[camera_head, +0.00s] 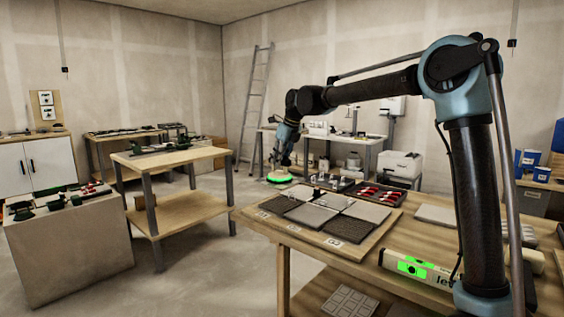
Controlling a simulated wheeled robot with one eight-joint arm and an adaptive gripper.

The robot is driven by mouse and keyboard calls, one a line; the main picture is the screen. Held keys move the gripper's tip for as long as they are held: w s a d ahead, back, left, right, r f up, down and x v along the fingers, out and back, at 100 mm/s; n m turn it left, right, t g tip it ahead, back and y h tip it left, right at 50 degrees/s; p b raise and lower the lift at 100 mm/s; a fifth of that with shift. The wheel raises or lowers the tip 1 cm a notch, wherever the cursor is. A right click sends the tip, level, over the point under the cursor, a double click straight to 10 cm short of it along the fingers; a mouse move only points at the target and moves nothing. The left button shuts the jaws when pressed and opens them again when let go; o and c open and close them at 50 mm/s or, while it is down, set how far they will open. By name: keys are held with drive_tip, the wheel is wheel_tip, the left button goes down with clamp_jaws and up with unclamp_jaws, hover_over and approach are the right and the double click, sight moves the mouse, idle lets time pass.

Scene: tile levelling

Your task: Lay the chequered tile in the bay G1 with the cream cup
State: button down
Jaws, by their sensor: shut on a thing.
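My gripper (283,163) is at the end of my arm, beyond the far left corner of the workbench. It is shut on a round cup-like thing (280,178) with a bright green rim and a paler middle; I cannot tell if this is the cream cup. No tile can be made out under it. A board (352,250) on the bench bears several grey and dark tiles (311,214) in rows. Small labels stand along its front edge, too small to read, so bay G1 cannot be told. No tile shows a clear chequered pattern.
A dark tray with red-and-white pieces (377,194) lies behind the board. A spirit level (412,267) with green windows lies at the bench's front right. A pale slab (436,214) lies right of the board. A wooden table (172,156) stands left, across open floor.

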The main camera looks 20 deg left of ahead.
sight(289, 160)
drive_tip(key=shift+f, duration=4.95)
idle(1.5)
drive_tip(key=c, duration=1.4)
unclamp_jaws()
drive_tip(key=v, duration=1.1)
drive_tip(key=shift+d+r, duration=0.25)
drive_tip(key=shift+r, duration=0.1)
drive_tip(key=shift+s, duration=0.1)
